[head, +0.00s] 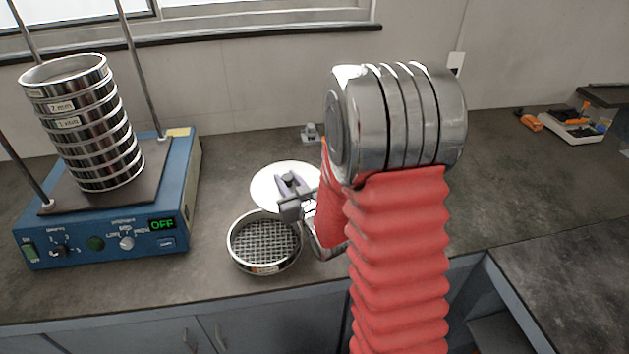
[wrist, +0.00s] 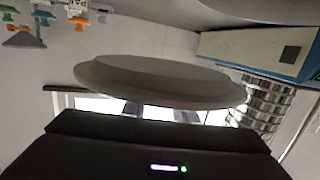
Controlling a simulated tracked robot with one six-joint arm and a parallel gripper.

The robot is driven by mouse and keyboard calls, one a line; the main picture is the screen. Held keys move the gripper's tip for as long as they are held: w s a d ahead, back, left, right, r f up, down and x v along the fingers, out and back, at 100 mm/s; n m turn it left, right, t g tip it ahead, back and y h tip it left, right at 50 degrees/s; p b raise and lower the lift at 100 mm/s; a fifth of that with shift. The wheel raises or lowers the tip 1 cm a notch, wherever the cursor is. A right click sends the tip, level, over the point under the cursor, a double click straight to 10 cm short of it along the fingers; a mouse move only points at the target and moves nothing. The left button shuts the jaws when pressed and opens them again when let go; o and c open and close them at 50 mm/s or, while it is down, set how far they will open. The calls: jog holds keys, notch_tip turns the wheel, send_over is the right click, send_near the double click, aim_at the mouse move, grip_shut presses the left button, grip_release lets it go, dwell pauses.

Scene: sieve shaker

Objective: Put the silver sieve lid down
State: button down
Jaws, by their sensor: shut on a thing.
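The silver sieve lid (head: 268,184) is a pale round disc over the counter, right of the shaker and behind the loose sieve. My gripper (head: 291,195) is shut on its near side. In the wrist view the lid (wrist: 160,78) shows as a flat grey disc seen nearly edge-on, in front of the fingers (wrist: 160,111). I cannot tell whether its underside touches the counter. A loose sieve (head: 265,242) with a coarse mesh sits on the counter in front of the lid.
The blue shaker (head: 110,233) stands at left, its display reading OFF, with an open-topped sieve stack (head: 95,125) between rods; the stack also shows in the wrist view (wrist: 262,102). A small grey object (head: 311,133) lies behind the lid. A tool tray (head: 573,127) is at far right.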

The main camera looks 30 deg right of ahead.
aim_at(253, 195)
jog(key=shift+y, duration=0.3)
jog(key=a, duration=0.6)
jog(key=w+a, duration=0.1)
jog(key=a, duration=0.2)
jog(key=shift+a+r, duration=0.4)
jog(key=shift+a, duration=0.55)
jog(key=shift+s, duration=0.1)
